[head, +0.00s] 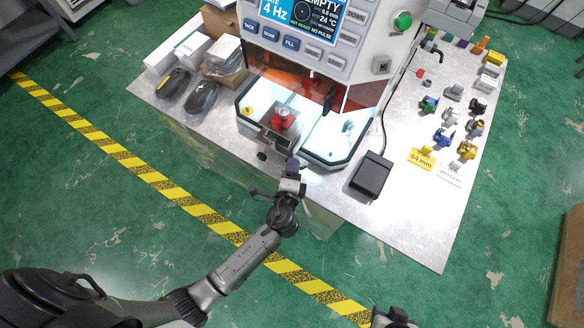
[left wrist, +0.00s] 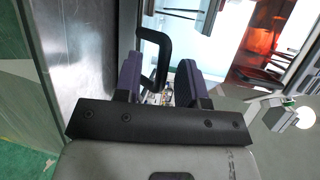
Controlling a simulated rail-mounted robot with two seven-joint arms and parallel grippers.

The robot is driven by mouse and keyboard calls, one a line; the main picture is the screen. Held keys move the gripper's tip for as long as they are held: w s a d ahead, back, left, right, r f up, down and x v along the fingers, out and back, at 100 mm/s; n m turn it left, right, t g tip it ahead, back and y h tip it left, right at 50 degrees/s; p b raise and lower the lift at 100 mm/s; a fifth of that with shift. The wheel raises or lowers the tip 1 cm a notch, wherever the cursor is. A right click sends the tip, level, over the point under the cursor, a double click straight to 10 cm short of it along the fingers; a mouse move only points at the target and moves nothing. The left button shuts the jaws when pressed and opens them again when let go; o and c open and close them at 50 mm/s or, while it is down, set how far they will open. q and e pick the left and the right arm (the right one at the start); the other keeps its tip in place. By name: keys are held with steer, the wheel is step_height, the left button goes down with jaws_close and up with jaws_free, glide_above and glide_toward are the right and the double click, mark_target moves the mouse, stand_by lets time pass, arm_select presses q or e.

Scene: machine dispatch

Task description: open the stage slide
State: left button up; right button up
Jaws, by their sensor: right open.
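The stage slide (head: 268,133) is a grey metal tray at the front of the machine's lit chamber, with red parts standing on it. In the left wrist view a black bent handle (left wrist: 152,42) reaches down between the two purple fingers of my left gripper (left wrist: 160,82). The fingers stand apart with a visible gap, so they look open around the handle; firm contact cannot be seen. In the head view my left gripper (head: 292,165) is just in front of the slide and hides the handle. My right gripper (head: 393,318) is open at the bottom edge, partly cut off, away from the table.
A black pedal box (head: 371,174) lies right of the chamber. Several coloured fittings (head: 447,115) and a yellow "64 mm" tag (head: 421,159) lie on the right of the table. The floor in front is clear.

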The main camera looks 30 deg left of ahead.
arm_select(q)
steer(key=shift+s, duration=0.1)
steer(key=v, duration=1.3)
steer(key=shift+s+b, duration=0.3)
steer(key=shift+b, duration=0.05)
steer(key=shift+d, duration=0.1)
